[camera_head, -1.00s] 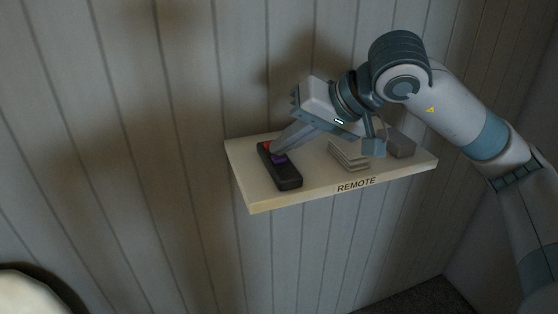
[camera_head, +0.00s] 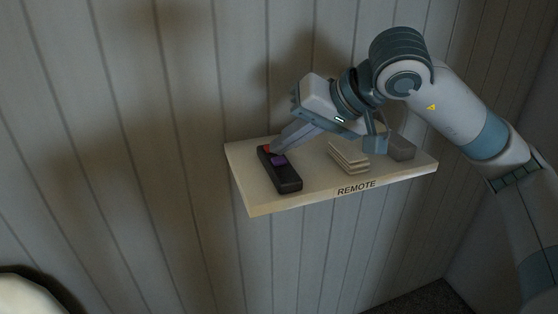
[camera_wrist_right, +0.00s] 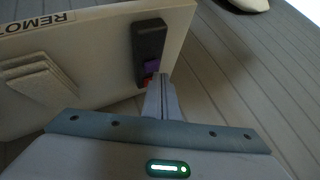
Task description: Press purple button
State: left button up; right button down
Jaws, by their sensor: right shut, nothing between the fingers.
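A black remote (camera_head: 288,180) lies on a pale wall shelf (camera_head: 320,189) labelled REMOTE. The purple button (camera_head: 278,160) is on the remote, with a red button (camera_head: 266,149) beside it toward the wall. My right gripper (camera_head: 276,150) is shut and empty. Its fingertips are at the wall-side end of the remote, close to both buttons; I cannot tell whether they touch. In the right wrist view the remote (camera_wrist_right: 150,42), the purple button (camera_wrist_right: 151,66) and the red button (camera_wrist_right: 148,80) show just beyond the shut fingertips (camera_wrist_right: 159,78). My left gripper is not in view.
A stack of flat pale pieces (camera_head: 348,156) and a grey block (camera_head: 400,147) sit on the shelf to the right of the remote. The panelled wall (camera_head: 150,150) is right behind the shelf. A pale round object (camera_head: 25,295) shows at the lower left.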

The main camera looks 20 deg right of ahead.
aim_at(285, 161)
jog(key=shift+r, duration=0.15)
notch_tip(285, 161, up, 6)
jog(key=shift+f+p, duration=0.1)
jog(key=shift+p, duration=1.05)
